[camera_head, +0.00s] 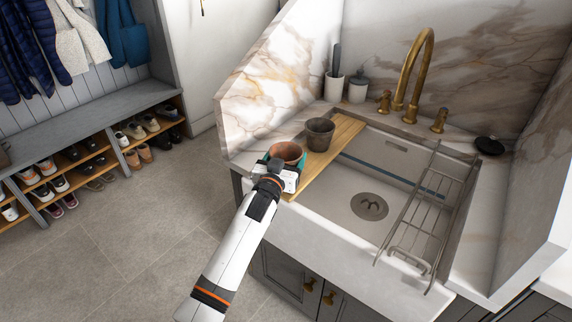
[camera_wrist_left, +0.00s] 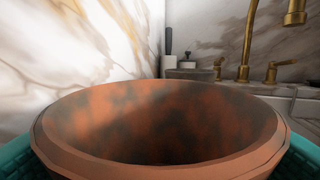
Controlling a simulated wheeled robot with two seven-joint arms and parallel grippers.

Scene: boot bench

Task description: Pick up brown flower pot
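The brown flower pot (camera_head: 287,151) is a round, open-topped terracotta pot with dark mottling, near the left end of the wooden board. In the left wrist view, its rim (camera_wrist_left: 160,165) fills the lower part, upright and very close. My left gripper (camera_head: 283,165) is at the pot, with a teal finger on either side. The rim overlaps the fingers' inner edges in the left wrist view, so I cannot tell whether they press on the pot. The pot's underside is hidden by the gripper. My right gripper is not in view.
A dark grey pot (camera_head: 320,134) stands on the wooden board (camera_head: 335,155), just behind the brown pot. The white sink (camera_head: 345,205) has a wire rack (camera_head: 425,205) and a brass faucet (camera_head: 412,75). A marble splash wall (camera_head: 275,80) rises behind and left of the pots.

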